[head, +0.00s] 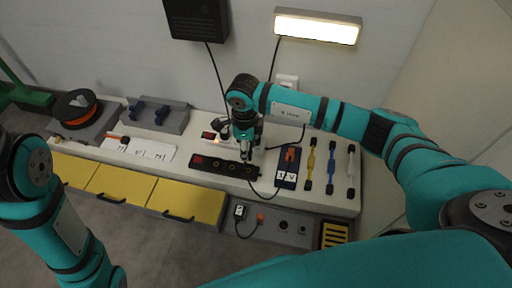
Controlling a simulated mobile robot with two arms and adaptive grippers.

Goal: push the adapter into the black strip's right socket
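The black strip (210,164) lies along the front of the bench top, with a red switch at its left end and a row of sockets. My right gripper (246,155) points down over the strip's right end, where the right socket is mostly hidden. I cannot make out the adapter clearly; something dark is at the fingertips, and whether it is held, or seated in the strip, cannot be told. A thin dark cord runs from there toward the right. My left arm is at the lower left, and its gripper is out of view.
A black spool with an orange core (76,108), a grey tray (158,115) and white cards (138,149) are on the left. A dark blue panel (288,168) and several coloured tools (331,167) stand right. Yellow drawers (185,201) line the front.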

